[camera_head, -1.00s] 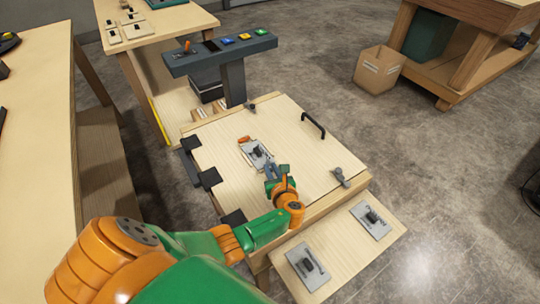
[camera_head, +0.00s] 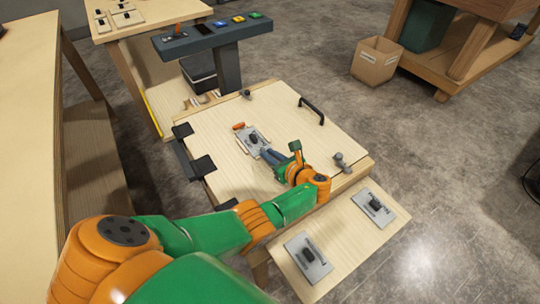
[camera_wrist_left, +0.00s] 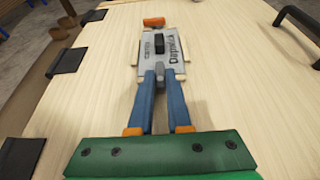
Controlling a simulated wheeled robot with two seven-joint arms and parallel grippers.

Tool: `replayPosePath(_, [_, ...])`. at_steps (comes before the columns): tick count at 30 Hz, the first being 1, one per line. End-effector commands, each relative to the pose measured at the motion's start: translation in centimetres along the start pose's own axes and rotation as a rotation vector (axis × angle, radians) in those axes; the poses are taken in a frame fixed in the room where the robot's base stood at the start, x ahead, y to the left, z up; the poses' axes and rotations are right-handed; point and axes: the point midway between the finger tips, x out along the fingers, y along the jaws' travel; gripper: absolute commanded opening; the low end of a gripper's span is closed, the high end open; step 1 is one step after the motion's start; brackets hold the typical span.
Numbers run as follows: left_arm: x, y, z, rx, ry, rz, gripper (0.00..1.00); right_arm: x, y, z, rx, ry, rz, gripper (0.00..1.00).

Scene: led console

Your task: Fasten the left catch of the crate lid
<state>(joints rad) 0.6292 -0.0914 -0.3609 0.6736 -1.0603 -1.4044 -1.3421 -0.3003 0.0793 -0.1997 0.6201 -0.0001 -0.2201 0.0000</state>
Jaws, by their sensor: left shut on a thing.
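The crate lid (camera_head: 215,160) lies flat and closed, with black hinges along its left side. Two small grey metal catches show at its edges, one at the far corner (camera_head: 246,94) and one at the near right (camera_head: 341,160). I cannot tell whether either is fastened. A grey plate (camera_head: 253,138) with a black knob lies on the lid, an orange piece (camera_wrist_left: 154,21) at its far end. My left gripper (camera_head: 268,152) is shut on a small grey piece (camera_wrist_left: 160,77) at the plate's near end. Its blue fingers hide part of it. My right gripper is out of view.
A black handle (camera_head: 312,108) stands on the lid's right side. A side board (camera_head: 335,235) with two grey switch plates is at the near right. A button console (camera_head: 212,38) stands behind the crate. A cardboard box (camera_head: 377,62) is on the floor at right.

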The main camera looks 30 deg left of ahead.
Motion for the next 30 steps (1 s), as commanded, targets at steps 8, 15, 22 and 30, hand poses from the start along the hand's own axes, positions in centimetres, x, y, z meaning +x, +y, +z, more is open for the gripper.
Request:
replayPosePath(8, [0.0,-0.1,0.2,-0.001,-0.005,-0.001,0.46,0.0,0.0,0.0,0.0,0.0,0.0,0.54])
replayPosePath(15, [0.0,0.0,0.1,0.0,-0.002,-0.001,0.46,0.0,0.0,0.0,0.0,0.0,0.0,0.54])
replayPosePath(22, [-3.5,-0.1,0.3,0.0,0.001,-0.004,0.46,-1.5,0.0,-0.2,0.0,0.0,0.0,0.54])
replayPosePath(30, [-7.0,0.0,0.1,0.0,-0.002,-0.001,0.46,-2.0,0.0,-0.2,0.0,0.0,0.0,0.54])
